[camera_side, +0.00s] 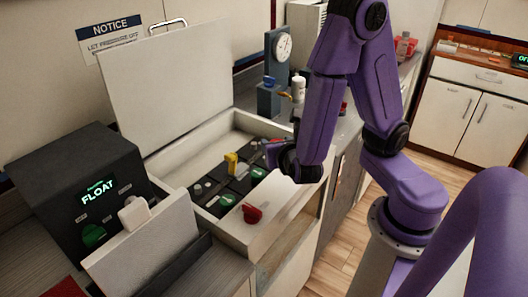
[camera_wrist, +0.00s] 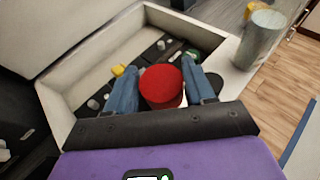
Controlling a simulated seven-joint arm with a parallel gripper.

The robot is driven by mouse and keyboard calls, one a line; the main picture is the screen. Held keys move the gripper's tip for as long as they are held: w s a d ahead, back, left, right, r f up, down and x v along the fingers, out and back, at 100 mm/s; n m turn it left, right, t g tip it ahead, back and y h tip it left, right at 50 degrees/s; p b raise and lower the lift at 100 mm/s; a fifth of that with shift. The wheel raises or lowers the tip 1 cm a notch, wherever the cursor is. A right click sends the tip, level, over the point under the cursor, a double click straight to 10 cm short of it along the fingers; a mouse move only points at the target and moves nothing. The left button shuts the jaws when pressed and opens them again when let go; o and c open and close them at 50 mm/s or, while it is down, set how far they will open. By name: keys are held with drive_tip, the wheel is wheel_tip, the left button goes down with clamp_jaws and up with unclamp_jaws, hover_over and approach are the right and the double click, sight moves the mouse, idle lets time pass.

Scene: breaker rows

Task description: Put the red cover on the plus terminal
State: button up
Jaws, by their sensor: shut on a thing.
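The red cover (camera_wrist: 161,86) shows in the wrist view as a round red cap between the two blue fingers of my gripper (camera_wrist: 163,92). My gripper is shut on it. In the side view my gripper (camera_side: 280,157) hangs above the right part of the open white box (camera_side: 168,160), and the cover is mostly hidden there. Dark panels with small grey posts (camera_wrist: 92,103) lie in the box, below and beyond the fingers. I cannot tell which post is the plus terminal.
A yellow lever (camera_side: 231,163) stands up from the panels. A red knob (camera_side: 252,213) sits at the box's near side. A dark box reading FLOAT (camera_side: 80,187) stands left. A gauge stand (camera_side: 275,70) is behind. A grey cylinder (camera_wrist: 258,38) stands beside the box.

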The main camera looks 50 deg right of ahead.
drive_tip(key=w+d+f, duration=0.3)
drive_tip(key=w+d, duration=0.4)
drive_tip(key=d, duration=0.4)
drive_tip(key=m, duration=0.1)
hover_over(253, 143)
drive_tip(key=s+a, duration=0.1)
drive_tip(key=s, duration=0.4)
drive_tip(key=shift+f, duration=2.2)
drive_tip(key=shift+g+h, duration=0.4)
drive_tip(key=w+f, duration=0.3)
drive_tip(key=w+d+f, duration=0.1)
drive_tip(key=f, duration=0.1)
drive_tip(key=shift+w+f, duration=0.2)
drive_tip(key=shift+w+d+f, duration=0.1)
drive_tip(key=shift+w+f, duration=0.1)
drive_tip(key=shift+f, duration=1.6)
drive_tip(key=shift+f, duration=0.1)
drive_tip(key=o, duration=1)
